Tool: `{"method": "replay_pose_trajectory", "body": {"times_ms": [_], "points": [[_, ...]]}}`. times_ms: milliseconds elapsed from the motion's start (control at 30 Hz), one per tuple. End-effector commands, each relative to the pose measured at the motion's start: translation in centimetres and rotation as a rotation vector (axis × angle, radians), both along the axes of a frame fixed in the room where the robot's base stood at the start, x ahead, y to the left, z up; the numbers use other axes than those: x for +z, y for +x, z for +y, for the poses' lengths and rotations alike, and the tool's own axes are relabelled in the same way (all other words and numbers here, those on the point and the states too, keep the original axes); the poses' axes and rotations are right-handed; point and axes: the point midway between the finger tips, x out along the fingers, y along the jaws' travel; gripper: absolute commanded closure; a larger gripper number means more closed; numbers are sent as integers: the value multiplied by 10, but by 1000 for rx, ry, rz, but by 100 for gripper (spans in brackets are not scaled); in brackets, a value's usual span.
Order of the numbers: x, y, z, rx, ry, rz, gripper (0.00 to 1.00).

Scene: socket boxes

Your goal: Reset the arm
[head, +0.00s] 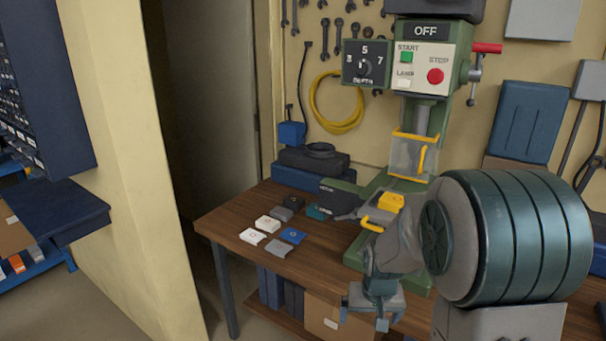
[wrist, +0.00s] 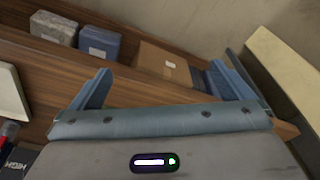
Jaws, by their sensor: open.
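My arm reaches in from the right of the head view, bent in front of the green drill press. My gripper (head: 363,316) hangs at the front edge of the wooden workbench (head: 232,224), with its fingers pointing down. In the wrist view my gripper (wrist: 167,86) has its two blue-grey fingers wide apart with nothing between them. Beyond the fingers lies a cardboard box with a white label (wrist: 165,67). My arm hides part of the bench and of the press base.
Small socket boxes, white (head: 253,236), blue (head: 292,235) and grey (head: 278,249), lie on the bench's left part. The drill press (head: 422,60) stands behind my arm. A cardboard box (head: 325,318) sits on the lower shelf. A wall edge (head: 120,180) stands left of the bench.

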Motion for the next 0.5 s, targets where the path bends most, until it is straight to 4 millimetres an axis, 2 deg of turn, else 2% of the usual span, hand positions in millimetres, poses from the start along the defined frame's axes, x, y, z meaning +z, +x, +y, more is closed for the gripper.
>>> {"method": "replay_pose_trajectory", "body": {"times_ms": [33,200,500], "points": [[18,-9,1,4,3,-16,0],[62,-45,6,19,9,-41,0],[117,-118,11,46,5,-87,0]]}}
